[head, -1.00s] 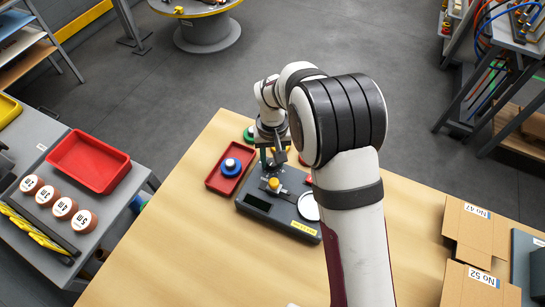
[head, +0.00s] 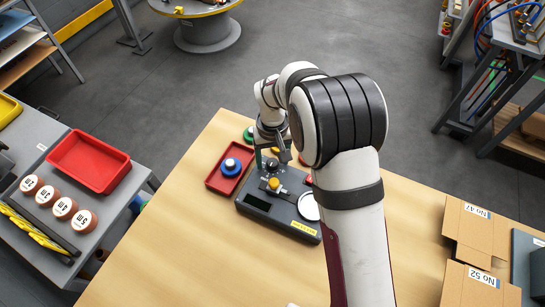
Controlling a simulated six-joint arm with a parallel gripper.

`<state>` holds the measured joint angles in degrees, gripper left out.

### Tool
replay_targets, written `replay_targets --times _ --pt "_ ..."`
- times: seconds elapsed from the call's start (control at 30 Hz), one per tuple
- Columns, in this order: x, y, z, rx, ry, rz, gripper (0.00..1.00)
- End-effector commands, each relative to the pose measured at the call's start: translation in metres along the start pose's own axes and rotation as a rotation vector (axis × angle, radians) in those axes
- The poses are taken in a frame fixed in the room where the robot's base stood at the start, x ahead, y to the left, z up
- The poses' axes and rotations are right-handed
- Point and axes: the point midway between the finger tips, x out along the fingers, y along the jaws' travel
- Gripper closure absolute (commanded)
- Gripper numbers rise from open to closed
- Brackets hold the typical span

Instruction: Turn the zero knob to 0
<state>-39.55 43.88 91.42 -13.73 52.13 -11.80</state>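The zero knob (head: 272,166) is a small dark round knob at the back left of a dark grey scale-like box (head: 284,227) on the table. Its pointer mark is too small to read. My gripper (head: 272,156) points down just above and behind the knob. Its two fingers are spread apart, with the knob showing between and below them, and nothing is seen held. A yellow-topped block (head: 273,184) sits on the box in front of the knob. The box also has a dark display (head: 257,202) and a white round pan (head: 308,206), partly hidden by my arm.
A red tray (head: 213,183) with a blue and white round piece (head: 231,166) stands left of the box. A green piece (head: 249,134) is behind it. Cardboard boxes (head: 467,233) stand at the right. The table's front left is clear.

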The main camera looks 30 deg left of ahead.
Motion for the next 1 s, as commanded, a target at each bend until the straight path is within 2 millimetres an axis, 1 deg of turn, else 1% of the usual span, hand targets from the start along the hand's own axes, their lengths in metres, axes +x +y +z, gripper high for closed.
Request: replay_targets --times 0.23,0.33,0.37,0.47,0.6,0.7,0.83,0.9,1.0 --pt "-0.002 0.0 0.0 0.0 0.001 0.0 0.3" --pt "-0.012 0.0 -0.001 0.0 0.003 0.001 0.3" --pt "-0.018 0.0 -0.001 0.0 0.004 0.0 0.3" --pt "-0.045 0.0 -0.002 0.0 0.006 0.0 0.3" --pt "-0.092 0.0 -0.001 0.0 0.007 0.0 0.3" --pt "-0.121 0.0 -0.001 0.0 0.005 0.0 0.3" --pt "-0.146 0.0 -0.001 -0.001 0.003 0.0 0.3" --pt "-0.153 0.0 -0.001 0.0 0.002 0.0 0.3" --pt "-0.158 0.0 0.0 0.0 0.001 0.0 0.3"
